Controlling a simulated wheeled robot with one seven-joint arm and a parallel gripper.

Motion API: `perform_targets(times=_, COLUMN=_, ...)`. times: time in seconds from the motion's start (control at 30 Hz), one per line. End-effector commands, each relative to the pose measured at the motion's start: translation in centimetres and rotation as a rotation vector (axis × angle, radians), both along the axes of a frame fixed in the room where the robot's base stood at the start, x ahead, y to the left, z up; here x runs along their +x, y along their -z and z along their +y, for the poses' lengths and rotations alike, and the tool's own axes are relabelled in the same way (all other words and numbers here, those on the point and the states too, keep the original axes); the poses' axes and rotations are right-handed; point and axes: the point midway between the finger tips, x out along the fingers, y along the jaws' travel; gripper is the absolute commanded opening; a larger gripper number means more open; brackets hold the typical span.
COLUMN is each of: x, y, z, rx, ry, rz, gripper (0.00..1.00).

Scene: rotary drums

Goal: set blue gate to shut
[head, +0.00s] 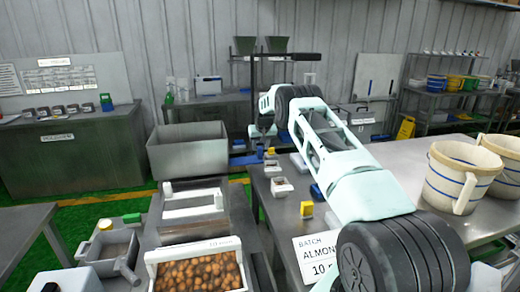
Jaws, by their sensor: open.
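My arm reaches from the lower right toward the middle, and my gripper (260,131) is at its far end, small and partly hidden by my own wrist. It appears empty, above the far end of the metal table. Small blue parts show nearby: a blue piece (238,144) left of the gripper, and a blue block (317,192) on the table beside my forearm. I cannot tell which, if any, is the blue gate, nor whether the gate is open or shut. No contact between my gripper and a blue part can be made out.
A hopper of brown almonds (197,273) stands front left, with a grey bin (187,150) behind it. A yellow block (306,209) and a batch sign (318,258) are on the table. White buckets (452,177) stand at right.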

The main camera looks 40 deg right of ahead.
Motion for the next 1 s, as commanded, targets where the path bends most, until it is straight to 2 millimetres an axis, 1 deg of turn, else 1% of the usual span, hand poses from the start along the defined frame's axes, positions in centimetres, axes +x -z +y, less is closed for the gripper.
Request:
perform_targets(times=0.03, x=0.2, y=0.8, z=-0.1, rx=0.001, ry=0.0, rz=0.002, gripper=0.42)
perform_targets(times=0.1, x=0.5, y=1.5, z=-0.3, rx=0.001, ry=0.0, rz=0.001, gripper=0.42)
perform_targets(times=0.27, x=1.0, y=2.7, z=-0.6, rx=0.001, ry=0.0, rz=0.001, gripper=0.42)
perform_targets(times=0.43, x=1.1, y=3.3, z=-0.7, rx=0.001, ry=0.0, rz=0.001, gripper=0.42)
perform_targets(times=0.7, x=1.2, y=3.4, z=-0.7, rx=0.001, ry=0.0, rz=0.001, gripper=0.42)
perform_targets(times=0.73, x=1.2, y=3.4, z=-0.7, rx=0.0, ry=0.0, rz=0.0, gripper=0.36)
perform_targets(times=0.77, x=1.2, y=3.4, z=-0.7, rx=0.0, ry=0.0, rz=0.0, gripper=0.28)
perform_targets(times=0.8, x=1.2, y=3.4, z=-0.7, rx=0.0, ry=0.0, rz=0.0, gripper=0.17)
perform_targets(times=0.87, x=1.2, y=3.4, z=-0.7, rx=0.0, ry=0.0, rz=0.0, gripper=0.0)
perform_targets(times=1.0, x=1.2, y=3.4, z=-0.6, rx=0.001, ry=0.0, rz=0.0, gripper=0.0)
